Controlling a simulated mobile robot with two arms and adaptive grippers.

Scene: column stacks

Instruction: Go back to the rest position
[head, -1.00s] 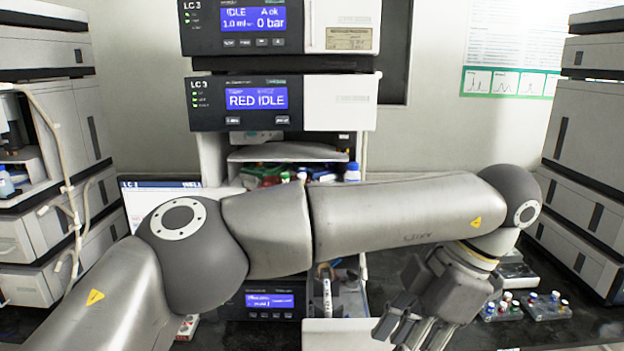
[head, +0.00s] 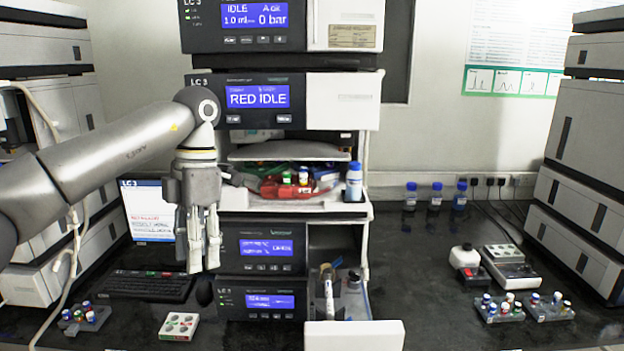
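My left gripper (head: 200,262) hangs in front of the left side of the LC stack, fingers pointing down. Its fingers look apart, with nothing between them. The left arm comes in from the left edge, and its forearm covers part of the left instrument stack. My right gripper is not in view. The LC column stack (head: 352,97) stands in the middle with an open drawer (head: 354,335) at its bottom, holding a pale tube-like item (head: 328,292).
A keyboard (head: 150,285) and monitor (head: 146,205) are behind and left of the gripper. A white vial tray (head: 179,327) and a vial rack (head: 84,319) lie at front left. Vial racks (head: 499,308) and blue-capped bottles (head: 436,196) stand at right.

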